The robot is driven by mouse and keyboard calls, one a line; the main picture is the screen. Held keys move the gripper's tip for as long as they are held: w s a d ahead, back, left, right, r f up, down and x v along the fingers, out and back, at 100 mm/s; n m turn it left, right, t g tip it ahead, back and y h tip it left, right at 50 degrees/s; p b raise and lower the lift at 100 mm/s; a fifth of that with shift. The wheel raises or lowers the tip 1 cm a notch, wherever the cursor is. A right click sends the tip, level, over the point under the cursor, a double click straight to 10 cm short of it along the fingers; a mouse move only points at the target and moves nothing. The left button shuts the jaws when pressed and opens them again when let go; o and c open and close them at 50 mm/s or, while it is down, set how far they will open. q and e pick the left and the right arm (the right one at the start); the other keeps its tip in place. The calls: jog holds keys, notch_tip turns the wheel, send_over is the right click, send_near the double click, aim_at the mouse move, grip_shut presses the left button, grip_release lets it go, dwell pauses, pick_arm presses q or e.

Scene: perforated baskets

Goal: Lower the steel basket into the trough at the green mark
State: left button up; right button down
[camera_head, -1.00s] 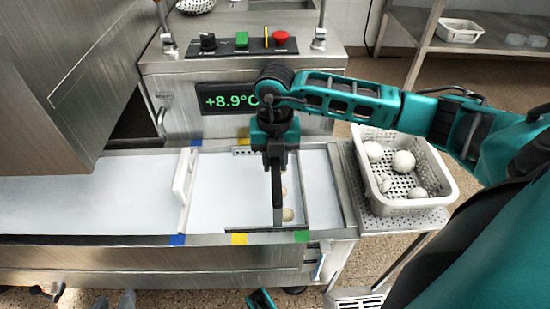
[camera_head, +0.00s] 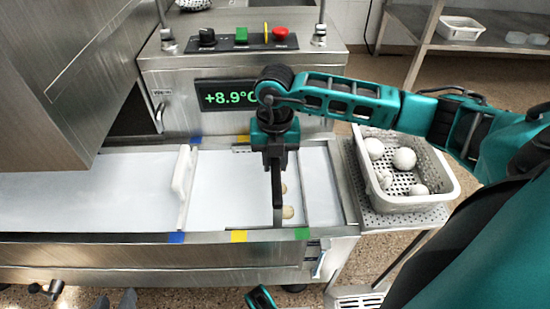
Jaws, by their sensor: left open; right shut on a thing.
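My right gripper (camera_head: 277,160) reaches down over the trough (camera_head: 212,205), beside its right end. It is shut on a dark upright part above the steel basket (camera_head: 306,190); the arm hides much of the grip. The basket's thin rim shows at the right end, with pale round pieces inside it. Whether it touches the trough floor cannot be told. The green mark (camera_head: 302,233) is on the front edge, just right of the gripper. A small part of my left gripper (camera_head: 260,298) shows at the bottom edge, open and apart from the basket.
A white divider (camera_head: 182,175) stands across the trough at the left. Blue (camera_head: 176,238) and yellow (camera_head: 239,236) marks lie on the front edge. A white perforated basket (camera_head: 445,204) with several white balls stands on the right shelf. A control panel (camera_head: 240,60) stands behind.

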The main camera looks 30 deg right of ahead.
jog(key=c, duration=0.8)
grip_release()
jog(key=shift+c, duration=0.2)
pick_arm(q)
jog(key=shift+r, duration=0.15)
pick_arm(e)
jog(key=shift+o, duration=0.2)
notch_tip(320, 180, up, 7)
jog(key=shift+f+p, duration=0.2)
jog(key=shift+p, duration=1)
pick_arm(q)
jog(key=shift+s+a+r+p, duration=0.1)
jog(key=shift+a+r+p, duration=0.15)
jog(key=shift+r+p, duration=0.25)
jog(key=shift+s+a+r+p, duration=0.1)
jog(key=shift+a+r+p, duration=0.2)
jog(key=shift+r, duration=0.25)
pick_arm(e)
notch_tip(320, 180, up, 6)
jog(key=shift+r, duration=0.2)
pick_arm(q)
jog(key=shift+d, duration=0.1)
